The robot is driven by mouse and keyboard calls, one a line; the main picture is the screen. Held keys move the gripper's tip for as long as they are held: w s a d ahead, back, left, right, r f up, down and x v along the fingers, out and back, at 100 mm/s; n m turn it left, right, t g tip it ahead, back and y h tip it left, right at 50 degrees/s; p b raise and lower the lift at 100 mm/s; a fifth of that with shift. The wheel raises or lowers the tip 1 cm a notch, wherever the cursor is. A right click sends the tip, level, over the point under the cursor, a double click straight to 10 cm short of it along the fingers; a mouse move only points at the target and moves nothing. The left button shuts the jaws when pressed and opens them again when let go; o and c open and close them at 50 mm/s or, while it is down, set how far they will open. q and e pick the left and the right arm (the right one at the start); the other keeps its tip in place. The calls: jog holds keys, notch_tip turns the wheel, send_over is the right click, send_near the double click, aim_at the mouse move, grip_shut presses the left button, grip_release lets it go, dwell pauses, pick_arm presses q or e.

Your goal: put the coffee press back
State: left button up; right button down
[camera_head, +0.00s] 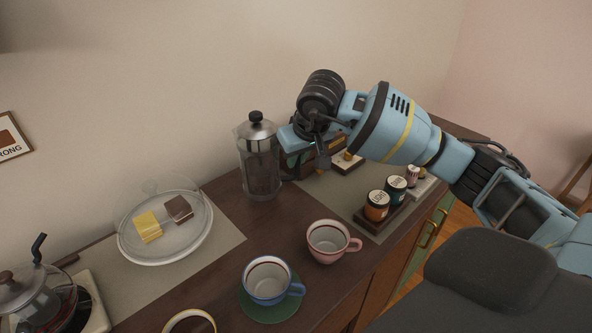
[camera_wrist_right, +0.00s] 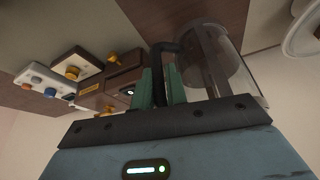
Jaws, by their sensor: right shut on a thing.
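The coffee press (camera_head: 258,165) is a clear glass cylinder with a metal lid and black knob. It is upright at the back of the dark wooden counter, near the wall; whether its base touches the counter I cannot tell. My right gripper (camera_head: 291,150) comes in from the right and is shut on the press's black handle. In the right wrist view, the green fingers of the gripper (camera_wrist_right: 162,88) are on both sides of the handle (camera_wrist_right: 164,53), beside the glass body of the press (camera_wrist_right: 218,68). My left gripper is not in view.
A glass-covered cake plate (camera_head: 165,255) is left of the press. A pink cup (camera_head: 328,241) and a blue cup (camera_head: 267,282) stand in front. A brown box (camera_wrist_right: 118,88) is partly hidden behind my gripper. Jars (camera_head: 377,206) stand right; a kettle (camera_head: 30,296) stands far left.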

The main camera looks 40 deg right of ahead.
aim_at(297, 171)
jog(key=shift+f, duration=1.75)
jog(key=shift+f, duration=0.15)
jog(key=c, duration=1.9)
grip_release()
jog(key=shift+f, duration=0.2)
jog(key=o, duration=0.5)
jog(key=shift+r, duration=0.1)
jog(key=shift+s+r, duration=0.1)
jog(key=shift+r, duration=0.45)
jog(key=v, duration=1.1)
jog(key=shift+s+r, duration=0.1)
